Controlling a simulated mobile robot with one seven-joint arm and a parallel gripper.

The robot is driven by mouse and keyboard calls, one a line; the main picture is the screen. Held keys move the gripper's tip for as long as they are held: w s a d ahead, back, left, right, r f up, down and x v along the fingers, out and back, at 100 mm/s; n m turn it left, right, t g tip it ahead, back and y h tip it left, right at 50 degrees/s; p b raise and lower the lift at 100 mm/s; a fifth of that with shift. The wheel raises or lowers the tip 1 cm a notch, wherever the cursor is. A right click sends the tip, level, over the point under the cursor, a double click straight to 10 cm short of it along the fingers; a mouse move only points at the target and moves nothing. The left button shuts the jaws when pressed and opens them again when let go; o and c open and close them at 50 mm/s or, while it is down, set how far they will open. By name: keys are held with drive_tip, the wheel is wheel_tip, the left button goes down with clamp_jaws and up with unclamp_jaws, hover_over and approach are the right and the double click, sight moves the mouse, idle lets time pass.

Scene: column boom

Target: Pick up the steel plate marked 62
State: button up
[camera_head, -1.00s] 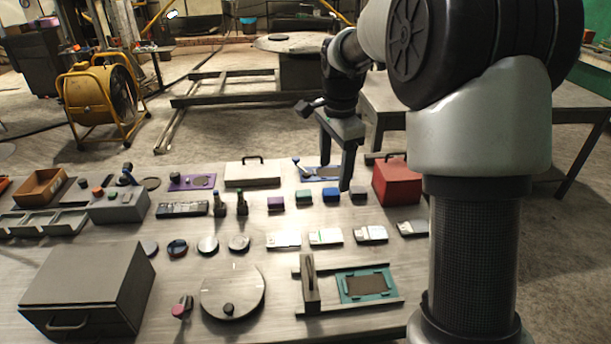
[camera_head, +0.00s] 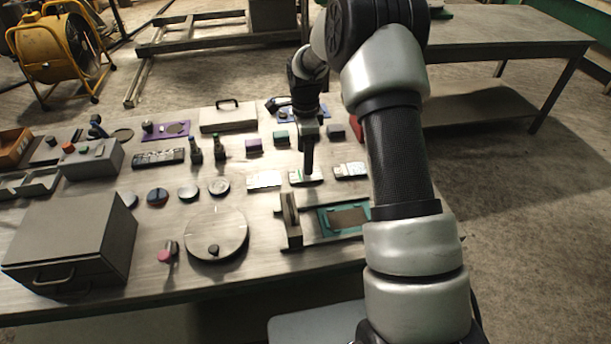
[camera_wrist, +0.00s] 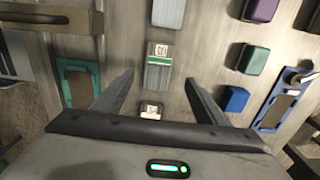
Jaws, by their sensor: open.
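Flat plates with labels lie in a row on the table: a left plate (camera_head: 264,180), a green-striped plate (camera_head: 300,178) and a right plate (camera_head: 350,170). The green-striped plate (camera_wrist: 158,60) and a white-labelled plate (camera_wrist: 151,110) also show in the wrist view. The labels are too small to read, so I cannot tell which is marked 62. My gripper (camera_head: 308,168) is open and points down over the row. In the wrist view its fingers (camera_wrist: 158,80) spread either side of the row, near the green-striped and white-labelled plates. I see nothing held.
A teal-framed fixture (camera_head: 345,218) lies in front of the row. Small coloured blocks, including a blue block (camera_wrist: 236,98), stand behind it. A round disc (camera_head: 216,240) and a grey box (camera_head: 70,240) are at the left. Part of the table is hidden by my arm.

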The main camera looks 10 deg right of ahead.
sight(297, 176)
drive_tip(key=shift+s+f+p, duration=0.1)
drive_tip(key=shift+f+p, duration=0.2)
drive_tip(key=shift+f, duration=2.75)
drive_tip(key=c, duration=1.6)
drive_tip(key=shift+r, duration=0.15)
clamp_jaws()
